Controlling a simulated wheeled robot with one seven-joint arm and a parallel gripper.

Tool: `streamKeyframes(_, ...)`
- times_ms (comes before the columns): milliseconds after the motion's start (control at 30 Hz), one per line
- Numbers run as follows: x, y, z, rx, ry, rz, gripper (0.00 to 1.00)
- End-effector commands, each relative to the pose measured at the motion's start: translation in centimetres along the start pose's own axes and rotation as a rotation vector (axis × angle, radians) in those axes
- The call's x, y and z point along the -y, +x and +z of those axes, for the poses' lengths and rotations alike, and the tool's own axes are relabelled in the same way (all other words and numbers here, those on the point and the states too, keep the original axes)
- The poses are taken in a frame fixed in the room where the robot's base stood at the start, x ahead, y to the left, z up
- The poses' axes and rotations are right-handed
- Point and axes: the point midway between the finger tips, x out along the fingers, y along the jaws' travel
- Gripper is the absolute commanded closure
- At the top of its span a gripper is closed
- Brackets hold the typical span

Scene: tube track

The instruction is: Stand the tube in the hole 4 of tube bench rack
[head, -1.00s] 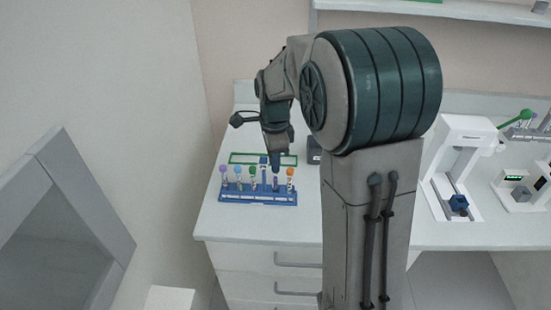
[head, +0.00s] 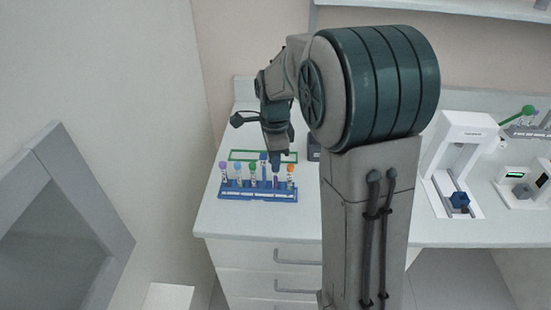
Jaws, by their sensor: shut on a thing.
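The blue tube bench rack (head: 258,193) stands on the left part of the white bench, with a row of capped tubes upright in it. My gripper (head: 276,163) points down over the right part of the rack. It is shut on a tube with a dark purple body (head: 276,182), which is upright at the rack between a blue-capped tube (head: 264,170) and an orange-capped tube (head: 290,172). The held tube's top is hidden by the gripper. I cannot tell how deep its lower end sits in the hole.
Purple-, light-blue- and green-capped tubes fill the rack's left side. A green-framed rack (head: 236,155) lies just behind. A dark block (head: 314,148) stands to the right, partly behind my arm. White instruments (head: 468,135) stand farther right. The bench front-left is clear.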

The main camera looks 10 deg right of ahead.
Motion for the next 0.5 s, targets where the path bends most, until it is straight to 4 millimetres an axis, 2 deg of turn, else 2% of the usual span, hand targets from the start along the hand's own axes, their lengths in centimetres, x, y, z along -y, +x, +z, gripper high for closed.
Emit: streamKeyframes(500,0.0,1.2,0.0,0.0,0.0,0.001,0.98)
